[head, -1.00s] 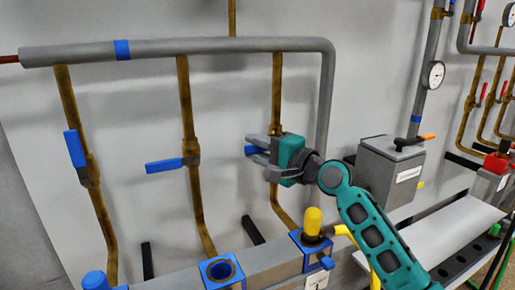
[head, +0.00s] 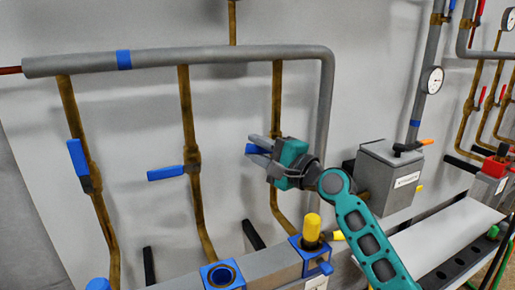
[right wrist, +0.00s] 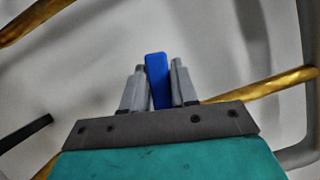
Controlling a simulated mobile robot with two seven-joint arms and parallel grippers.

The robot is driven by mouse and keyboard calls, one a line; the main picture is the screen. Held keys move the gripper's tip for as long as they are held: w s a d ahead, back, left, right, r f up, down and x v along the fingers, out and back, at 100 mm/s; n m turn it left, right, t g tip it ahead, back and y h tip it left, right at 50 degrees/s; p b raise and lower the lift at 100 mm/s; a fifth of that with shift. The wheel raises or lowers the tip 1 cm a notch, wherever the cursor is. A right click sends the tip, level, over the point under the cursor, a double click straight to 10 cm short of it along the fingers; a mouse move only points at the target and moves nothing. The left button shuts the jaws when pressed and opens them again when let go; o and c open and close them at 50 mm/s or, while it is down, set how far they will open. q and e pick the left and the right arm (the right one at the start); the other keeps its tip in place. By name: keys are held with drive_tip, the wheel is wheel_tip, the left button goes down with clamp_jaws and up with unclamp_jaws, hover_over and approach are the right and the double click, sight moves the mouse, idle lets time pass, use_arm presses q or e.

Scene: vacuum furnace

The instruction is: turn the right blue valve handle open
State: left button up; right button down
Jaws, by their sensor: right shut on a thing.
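The right blue valve handle (head: 256,149) sticks out to the left from the right brass pipe (head: 277,95), roughly level and across the pipe. My right gripper (head: 259,149) is shut on this handle, one finger above it and one below. In the right wrist view the blue handle (right wrist: 157,80) stands between the two grey fingers. The gripper body hides the valve itself. My left gripper is not in view.
The middle blue handle (head: 166,173) also lies across its pipe; the left blue handle (head: 77,157) runs nearly along its pipe. A grey pipe (head: 326,110) comes down just right of my gripper. A grey box (head: 388,180) and a yellow-capped blue fitting (head: 312,228) stand near my forearm.

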drive_tip(key=shift+w+d+r+m+t+p, duration=0.15)
drive_tip(key=shift+r+m+t+p, duration=0.2)
drive_tip(key=shift+m, duration=0.45)
drive_tip(key=shift+d+r+m+t+p, duration=0.15)
drive_tip(key=shift+d+r+m+t, duration=0.2)
drive_tip(key=shift+m, duration=0.45)
drive_tip(key=shift+w+r+m+t+p, duration=0.1)
drive_tip(key=shift+r+m+t+p, duration=0.15)
drive_tip(key=shift+r+m, duration=0.4)
drive_tip(key=shift+f+m, duration=0.2)
drive_tip(key=shift+m, duration=0.05)
drive_tip(key=c, duration=1)
unclamp_jaws()
drive_tip(key=shift+o, duration=0.2)
drive_tip(key=shift+s, duration=0.1)
drive_tip(key=v, duration=1.2)
drive_tip(key=shift+s+d+f+b, duration=0.15)
drive_tip(key=shift+s+d+b, duration=0.1)
drive_tip(key=shift+d+b, duration=0.1)
